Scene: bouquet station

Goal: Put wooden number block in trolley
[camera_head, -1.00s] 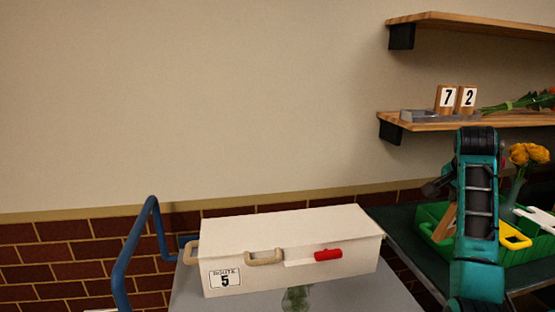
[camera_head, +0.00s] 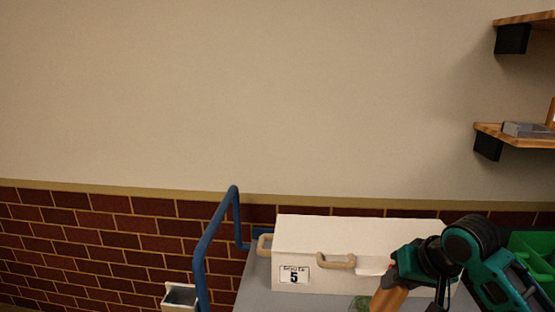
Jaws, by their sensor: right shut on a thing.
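The trolley has a blue handle (camera_head: 213,245) and a grey deck (camera_head: 255,292). A long white box (camera_head: 345,233) labelled "Route 5" stands on the deck. My right gripper (camera_head: 398,275) is in front of the box's right part, over the trolley. It is shut on the wooden number block (camera_head: 389,299), a light-brown piece pointing down at the bottom edge of the picture. The block's number face does not show, and its lower end is cut off. My left gripper is out of view.
Something green and clear (camera_head: 362,303) lies on the deck left of the block. A small white container (camera_head: 181,297) is left of the trolley. A green crate (camera_head: 530,245) and wooden shelves (camera_head: 515,135) are at the right. Bare deck shows at the left.

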